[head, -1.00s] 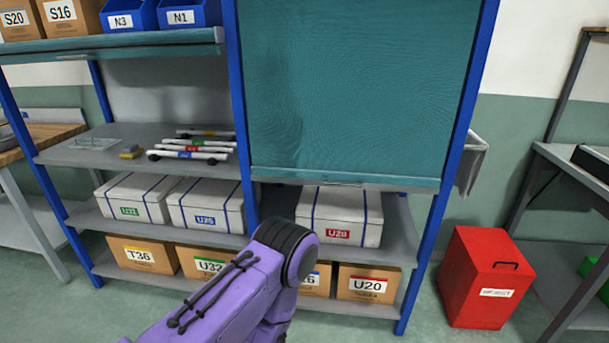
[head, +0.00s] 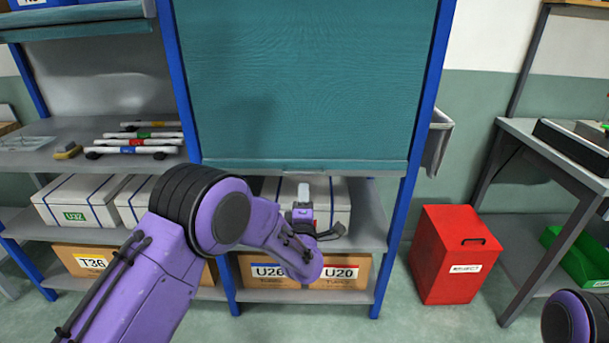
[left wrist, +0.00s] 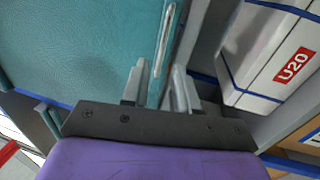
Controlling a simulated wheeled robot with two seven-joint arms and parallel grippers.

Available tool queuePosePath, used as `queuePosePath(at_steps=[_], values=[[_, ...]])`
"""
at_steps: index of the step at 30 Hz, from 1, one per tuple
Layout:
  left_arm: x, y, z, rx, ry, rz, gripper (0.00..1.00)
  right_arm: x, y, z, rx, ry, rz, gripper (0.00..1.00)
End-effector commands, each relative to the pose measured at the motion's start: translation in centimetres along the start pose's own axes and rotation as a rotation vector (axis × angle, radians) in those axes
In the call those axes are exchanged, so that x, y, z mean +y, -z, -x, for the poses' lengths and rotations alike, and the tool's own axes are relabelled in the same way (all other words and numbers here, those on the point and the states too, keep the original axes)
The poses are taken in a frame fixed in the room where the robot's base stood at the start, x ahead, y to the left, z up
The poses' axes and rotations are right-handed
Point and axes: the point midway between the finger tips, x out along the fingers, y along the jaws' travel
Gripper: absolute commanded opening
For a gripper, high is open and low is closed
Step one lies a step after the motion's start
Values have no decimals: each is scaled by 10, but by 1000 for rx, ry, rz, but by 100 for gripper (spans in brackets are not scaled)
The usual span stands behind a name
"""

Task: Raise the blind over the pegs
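The teal blind (head: 310,80) is down between blue posts, and no pegs show. Its bottom bar (head: 240,165) has a small pale pull (head: 303,169) at the middle. My left gripper (head: 303,190) is just below that pull, pointing up. In the left wrist view the blind (left wrist: 70,50) fills the left side and the pull (left wrist: 165,35) lies along its edge. The left gripper's two fingers (left wrist: 160,88) are apart, one over the blind's face and one past its bottom edge. I cannot tell whether either touches. My right gripper is out of view.
A shelf below holds a white U20 box (left wrist: 265,55), close beside the fingers in the wrist view. Cardboard boxes (head: 268,271) stand lower down. A red bin (head: 455,255) stands right, and a grey bin (head: 438,142) hangs on the right post.

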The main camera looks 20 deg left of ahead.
Motion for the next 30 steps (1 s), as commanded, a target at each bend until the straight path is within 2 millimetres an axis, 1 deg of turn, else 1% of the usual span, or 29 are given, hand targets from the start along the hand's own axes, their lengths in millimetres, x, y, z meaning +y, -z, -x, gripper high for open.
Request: queuePosePath(at_steps=[9, 12, 17, 24, 25, 26, 27, 30], values=[[-1, 0, -68, 0, 3, -4, 29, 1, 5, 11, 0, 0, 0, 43], [-2, 0, -83, -1, 4, -5, 29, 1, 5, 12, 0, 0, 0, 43], [-2, 0, -95, -2, 6, -7, 29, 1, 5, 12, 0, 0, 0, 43], [-3, 0, -96, -2, 6, -8, 29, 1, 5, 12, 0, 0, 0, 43], [-3, 0, -96, -2, 6, -8, 22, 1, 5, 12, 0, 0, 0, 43], [-3, 0, -96, -2, 6, -8, 12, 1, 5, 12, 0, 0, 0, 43], [-3, 0, -96, -2, 6, -8, 0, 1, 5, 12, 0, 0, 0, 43], [-3, 0, -96, -2, 7, -8, 0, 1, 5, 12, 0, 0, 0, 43]])
